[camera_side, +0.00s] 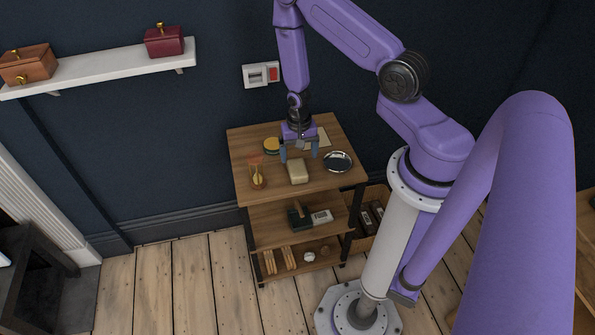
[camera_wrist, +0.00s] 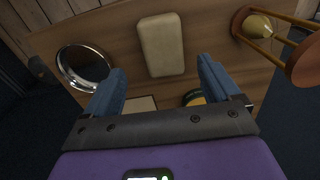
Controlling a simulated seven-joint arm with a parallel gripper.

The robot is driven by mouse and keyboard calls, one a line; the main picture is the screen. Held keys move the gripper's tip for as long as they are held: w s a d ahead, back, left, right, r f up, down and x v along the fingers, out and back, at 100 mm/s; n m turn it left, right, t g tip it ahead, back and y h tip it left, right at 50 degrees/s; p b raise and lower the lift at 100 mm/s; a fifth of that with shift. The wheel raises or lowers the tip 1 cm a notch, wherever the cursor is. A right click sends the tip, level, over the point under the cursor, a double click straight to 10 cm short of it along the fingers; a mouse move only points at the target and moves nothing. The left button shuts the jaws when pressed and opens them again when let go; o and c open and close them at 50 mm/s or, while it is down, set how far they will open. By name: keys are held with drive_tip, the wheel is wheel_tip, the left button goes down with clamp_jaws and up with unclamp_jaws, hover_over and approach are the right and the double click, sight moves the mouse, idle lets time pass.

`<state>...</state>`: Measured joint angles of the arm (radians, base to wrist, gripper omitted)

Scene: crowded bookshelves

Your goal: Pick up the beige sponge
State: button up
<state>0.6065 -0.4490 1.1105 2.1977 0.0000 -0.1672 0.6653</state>
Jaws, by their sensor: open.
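The beige sponge (camera_side: 297,172) is a rounded block lying on the top of the wooden shelf unit (camera_side: 318,182). In the wrist view the sponge (camera_wrist: 161,45) lies at the upper middle, beyond and between my fingertips. My gripper (camera_side: 299,150) is open and empty, with its blue fingers pointing down above the shelf top. In the side view the fingers appear just behind the sponge. In the wrist view my gripper (camera_wrist: 160,80) has one finger on each side of the sponge's line, and nothing is between them. I cannot tell the exact height above the top.
An hourglass (camera_side: 257,175) stands left of the sponge, and a round metal dish (camera_side: 338,161) lies to its right. A yellow and green round item (camera_side: 272,145) and a flat pale item (camera_side: 322,137) lie behind. Lower shelves hold several small things.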

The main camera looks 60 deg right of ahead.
sight(297, 166)
drive_tip(key=shift+w+a+f, duration=0.1)
drive_tip(key=shift+w+f, duration=0.05)
drive_tip(key=shift+f, duration=1.45)
drive_tip(key=shift+w+f, duration=0.15)
drive_tip(key=shift+f, duration=1.4)
drive_tip(key=c, duration=1)
drive_tip(key=shift+c, duration=0.2)
drive_tip(key=shift+r, duration=0.15)
wheel_tip(297, 166, up, 10)
drive_tip(key=shift+f, duration=0.15)
